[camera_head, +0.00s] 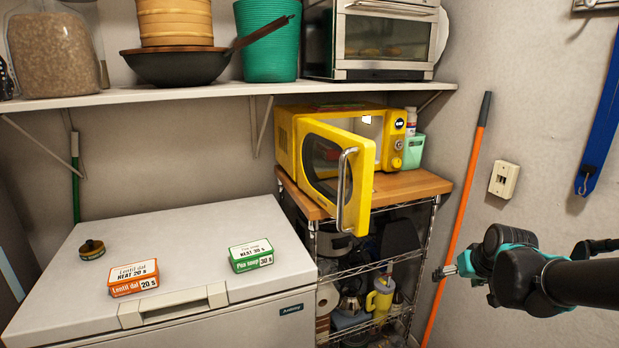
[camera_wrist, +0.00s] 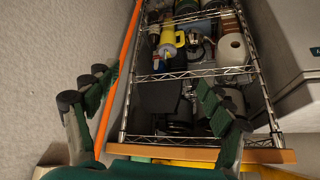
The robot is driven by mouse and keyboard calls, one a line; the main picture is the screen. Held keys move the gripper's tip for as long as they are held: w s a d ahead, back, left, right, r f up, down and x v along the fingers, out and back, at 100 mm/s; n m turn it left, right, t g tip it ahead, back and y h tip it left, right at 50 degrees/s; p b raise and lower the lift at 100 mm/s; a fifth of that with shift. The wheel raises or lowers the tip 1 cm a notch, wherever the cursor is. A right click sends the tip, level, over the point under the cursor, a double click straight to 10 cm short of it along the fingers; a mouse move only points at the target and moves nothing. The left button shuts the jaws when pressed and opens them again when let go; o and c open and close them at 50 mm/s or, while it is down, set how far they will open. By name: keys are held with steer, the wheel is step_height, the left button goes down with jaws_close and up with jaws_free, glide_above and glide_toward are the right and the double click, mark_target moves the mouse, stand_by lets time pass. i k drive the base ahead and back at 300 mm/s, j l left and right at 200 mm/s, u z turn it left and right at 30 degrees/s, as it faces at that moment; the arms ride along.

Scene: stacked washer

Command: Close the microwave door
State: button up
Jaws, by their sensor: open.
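A yellow microwave (camera_head: 285,138) stands on the wooden top of a wire rack in the head view. Its yellow door (camera_head: 361,185) is open and swung out toward me, with a curved silver handle (camera_head: 343,190) on its face. The lit cavity shows behind the door. My gripper (camera_head: 446,271) is at the right in the head view, to the right of the door and lower, apart from it. In the wrist view my gripper (camera_wrist: 155,105) has its two fingers spread with nothing between them. The wrist view shows the rack upside down, with a strip of yellow at the bottom edge.
The wire rack (camera_wrist: 195,72) holds several items, including a yellow flask (camera_head: 380,298). An orange pole (camera_head: 463,208) leans on the wall beside the rack. A white chest freezer (camera_head: 190,240) with small boxes stands left. A shelf (camera_head: 220,90) with a toaster oven (camera_head: 385,38) hangs above.

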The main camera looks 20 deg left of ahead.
mark_target(322, 169)
steer(key=j+u, duration=0.1)
steer(key=u, duration=0.8)
